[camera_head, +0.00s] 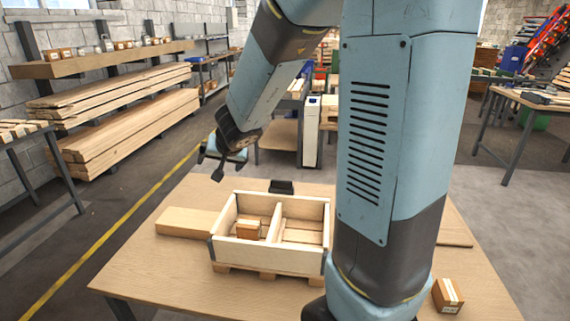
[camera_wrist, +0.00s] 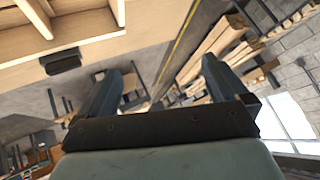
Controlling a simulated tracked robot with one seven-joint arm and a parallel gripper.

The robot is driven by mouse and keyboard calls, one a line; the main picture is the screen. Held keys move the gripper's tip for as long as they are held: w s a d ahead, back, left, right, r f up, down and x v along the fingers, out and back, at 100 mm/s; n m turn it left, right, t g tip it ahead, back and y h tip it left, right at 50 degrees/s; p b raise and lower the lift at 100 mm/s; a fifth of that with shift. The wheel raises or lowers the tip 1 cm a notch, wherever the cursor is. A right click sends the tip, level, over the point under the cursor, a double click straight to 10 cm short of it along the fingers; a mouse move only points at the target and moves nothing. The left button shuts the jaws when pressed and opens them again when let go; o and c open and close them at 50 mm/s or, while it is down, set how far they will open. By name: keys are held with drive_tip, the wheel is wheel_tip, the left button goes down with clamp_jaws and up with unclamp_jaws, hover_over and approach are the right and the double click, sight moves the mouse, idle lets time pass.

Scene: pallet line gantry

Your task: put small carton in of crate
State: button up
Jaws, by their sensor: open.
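The wooden crate (camera_head: 262,259) stands on the table, split by a divider into two compartments. A small brown carton (camera_head: 247,229) sits inside its left compartment. Another small carton (camera_head: 448,296) rests on the table at the front right, beside my arm. My gripper (camera_head: 211,164) is open and empty, raised above the far left of the table, behind and left of the crate. In the wrist view my gripper's two fingers (camera_wrist: 162,82) stand wide apart with nothing between them. Part of the crate (camera_wrist: 75,32) shows there at the upper left.
A flat wooden board (camera_head: 186,222) lies left of the crate. A small black block (camera_head: 281,187) sits behind it. My arm hides much of the table's right side. Stacked planks (camera_head: 120,130) stand along the left wall. The table's front left is clear.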

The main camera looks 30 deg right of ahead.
drive_tip(key=s+a+r+n+y, duration=0.3)
drive_tip(key=s+r+n, duration=0.1)
drive_tip(key=s+r, duration=0.65)
drive_tip(key=s+d+g+h, duration=0.1)
drive_tip(key=s+d, duration=0.3)
drive_tip(key=s, duration=0.4)
drive_tip(key=s+d+g+h, duration=0.2)
drive_tip(key=s+d, duration=0.3)
drive_tip(key=s, duration=0.4)
drive_tip(key=shift+d+r+h, duration=0.3)
drive_tip(key=shift+h, duration=0.3)
drive_tip(key=shift+c, duration=0.2)
